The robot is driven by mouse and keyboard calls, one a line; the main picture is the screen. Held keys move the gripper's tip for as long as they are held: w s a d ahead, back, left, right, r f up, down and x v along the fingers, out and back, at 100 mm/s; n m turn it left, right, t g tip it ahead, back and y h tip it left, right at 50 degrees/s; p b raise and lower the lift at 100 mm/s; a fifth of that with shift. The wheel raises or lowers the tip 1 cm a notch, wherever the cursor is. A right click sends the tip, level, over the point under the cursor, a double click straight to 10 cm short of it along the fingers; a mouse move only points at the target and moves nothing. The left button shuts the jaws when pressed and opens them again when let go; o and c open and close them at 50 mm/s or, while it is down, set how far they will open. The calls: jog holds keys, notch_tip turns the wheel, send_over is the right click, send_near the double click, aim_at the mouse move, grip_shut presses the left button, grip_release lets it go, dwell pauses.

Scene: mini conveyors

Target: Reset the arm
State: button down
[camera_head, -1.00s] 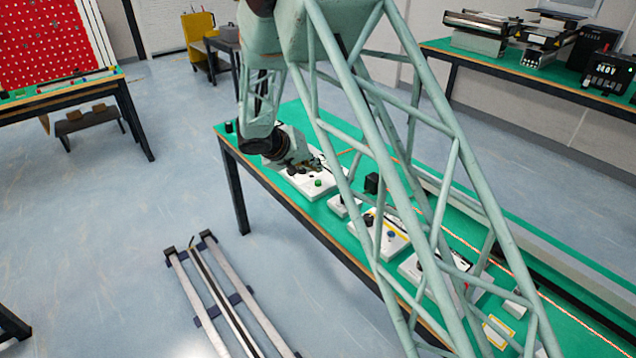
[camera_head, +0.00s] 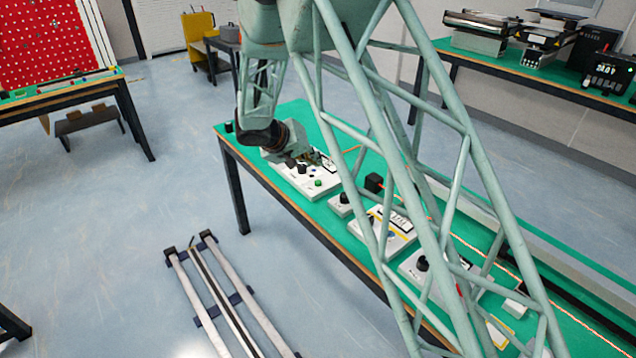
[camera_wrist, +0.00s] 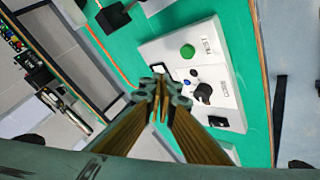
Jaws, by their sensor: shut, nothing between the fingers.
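My gripper (camera_wrist: 160,95) is shut with its fingertips together and nothing between them. In the wrist view it hangs over the green table beside a white control panel (camera_wrist: 222,58) with a green button (camera_wrist: 187,51) and dark knobs. In the head view my gripper (camera_head: 305,160) is small and partly hidden by my own arm, above the far-left end of the green table (camera_head: 240,143). The white panel also shows there, just under the gripper. I cannot tell whether the gripper touches it.
More white panels (camera_head: 385,235) stand along the table, partly behind my arm's lattice. A small black box (camera_head: 374,182) sits near them. A grey conveyor (camera_wrist: 60,40) runs along the table's far side. A floor rail (camera_head: 215,290) lies at the front. A back bench (camera_head: 560,80) holds machines.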

jog(key=shift+d, duration=0.1)
dwell(0.3)
jog(key=s+d+r+m+g, duration=0.2)
jog(key=s+d+r+g, duration=0.1)
jog(key=s+d+r, duration=2.2)
jog(key=s+d+r+g+y, duration=0.1)
jog(key=s+d+r, duration=0.15)
jog(key=s, duration=0.75)
jog(key=s+d+r+y, duration=0.2)
jog(key=s+r, duration=0.2)
jog(key=s, duration=0.6)
jog(key=s+a+y, duration=0.2)
jog(key=s+a, duration=0.1)
jog(key=s, duration=1.5)
jog(key=shift+s+f+t+y, duration=0.15)
jog(key=shift+f+t+y, duration=0.15)
jog(key=shift+f, duration=0.05)
